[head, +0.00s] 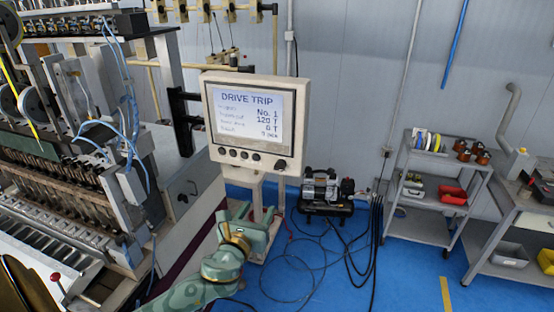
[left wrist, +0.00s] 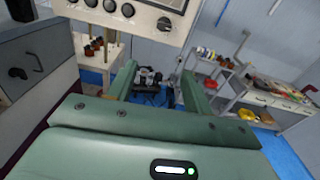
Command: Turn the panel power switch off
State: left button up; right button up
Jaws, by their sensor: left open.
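The control panel (head: 205,125) is a cream box with a lit screen (head: 250,116) reading "DRIVE TRIP". Below the screen is a row of several small dark buttons (head: 245,155). A black rotary knob (head: 280,165) sits at the panel's lower right corner; I take it for the power switch, though its label is unreadable. The knob also shows at the top of the left wrist view (left wrist: 164,24). My green left gripper (head: 248,212) is below the panel, apart from it. In the left wrist view its fingers (left wrist: 158,74) are spread and empty, below the knob. My right gripper is not in view.
The coil winder (head: 75,165) stands close on the left. A compressor (head: 326,190) and loose cables lie on the blue floor behind my gripper. A grey trolley (head: 417,210) and a workbench (head: 515,215) stand at the right.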

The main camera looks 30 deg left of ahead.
pick_arm(q)
notch_tip(320, 180, up, 2)
send_near(278, 169)
jog(key=shift+m+t, duration=0.3)
jog(key=x, duration=0.9)
jog(key=shift+w+f, duration=0.2)
jog(key=shift+f, duration=0.15)
jog(key=c, duration=1)
